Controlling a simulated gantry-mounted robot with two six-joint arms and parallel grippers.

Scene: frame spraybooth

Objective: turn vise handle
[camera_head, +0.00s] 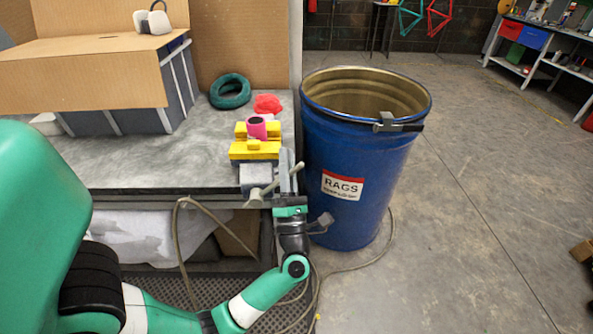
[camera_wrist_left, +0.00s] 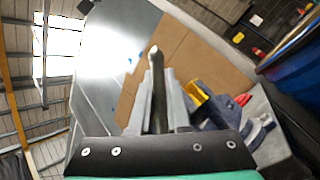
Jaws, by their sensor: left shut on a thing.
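The vise (camera_head: 255,177) is at the front right edge of the grey bench, with yellow jaws around a pink cylindrical piece (camera_head: 257,127). Its pale handle bar (camera_head: 266,189) sticks out in front of the bench and slants up to the right. My left gripper (camera_head: 287,175) reaches up from below and is shut on the handle. In the left wrist view the handle (camera_wrist_left: 157,75) runs up between the two grey fingers (camera_wrist_left: 160,100), its end showing beyond them. My right gripper is in neither view.
A blue rags bin (camera_head: 352,205) stands close to the right of my gripper. A red cloth (camera_head: 267,104) and a green ring (camera_head: 230,91) lie behind the vise. A hose (camera_head: 181,245) hangs below the bench edge. Open floor lies farther right.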

